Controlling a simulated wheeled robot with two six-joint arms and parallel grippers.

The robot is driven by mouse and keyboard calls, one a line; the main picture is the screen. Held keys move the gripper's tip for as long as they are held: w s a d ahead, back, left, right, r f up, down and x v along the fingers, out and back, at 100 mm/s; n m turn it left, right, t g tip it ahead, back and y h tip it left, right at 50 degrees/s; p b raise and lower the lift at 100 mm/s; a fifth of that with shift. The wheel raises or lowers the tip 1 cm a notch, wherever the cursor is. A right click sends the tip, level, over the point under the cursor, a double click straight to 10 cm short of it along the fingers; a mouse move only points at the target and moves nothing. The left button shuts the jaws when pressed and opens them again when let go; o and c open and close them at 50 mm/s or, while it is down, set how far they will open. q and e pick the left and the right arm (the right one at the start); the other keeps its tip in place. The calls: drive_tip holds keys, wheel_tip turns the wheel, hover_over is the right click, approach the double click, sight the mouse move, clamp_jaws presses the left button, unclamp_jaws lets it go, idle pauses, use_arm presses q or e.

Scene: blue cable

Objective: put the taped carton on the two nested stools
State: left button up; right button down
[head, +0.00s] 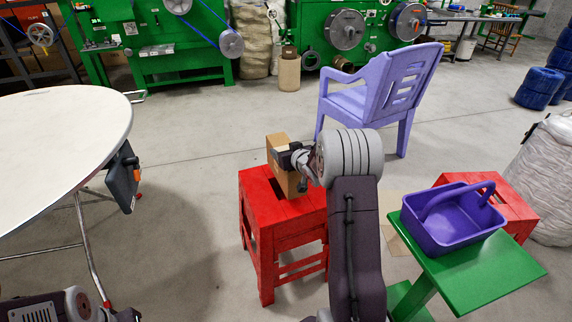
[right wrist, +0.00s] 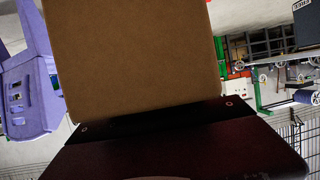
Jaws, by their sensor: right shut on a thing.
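The brown carton (head: 279,146) stands upright over the red nested stools (head: 258,218), near the back of their top. Its lower edge looks at or just above the seat; I cannot tell if it touches. My right gripper (head: 296,160) is shut on the carton from the right, and the arm hides part of it and of the stools' right side. In the right wrist view the carton (right wrist: 135,50) fills the upper middle, above the dark gripper (right wrist: 155,118). My left gripper is not in view; only parts of the left arm show at the bottom left.
A purple chair (head: 372,95) stands behind the stools. To the right, a green stool (head: 480,275) bears a purple caddy (head: 455,235), beside another red stool (head: 515,208). A white round table (head: 60,130) is at left. Floor between table and stools is clear.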

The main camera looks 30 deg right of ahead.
wheel_tip(320, 180, down, 4)
drive_tip(key=b, duration=0.2)
drive_tip(key=shift+b, duration=0.3)
drive_tip(key=shift+r, duration=0.15)
drive_tip(key=shift+c, duration=1.2)
unclamp_jaws()
drive_tip(key=shift+f, duration=0.2)
drive_tip(key=shift+r, duration=0.2)
drive_tip(key=p+v, duration=0.3)
drive_tip(key=v, duration=0.8)
drive_tip(key=shift+s, duration=0.55)
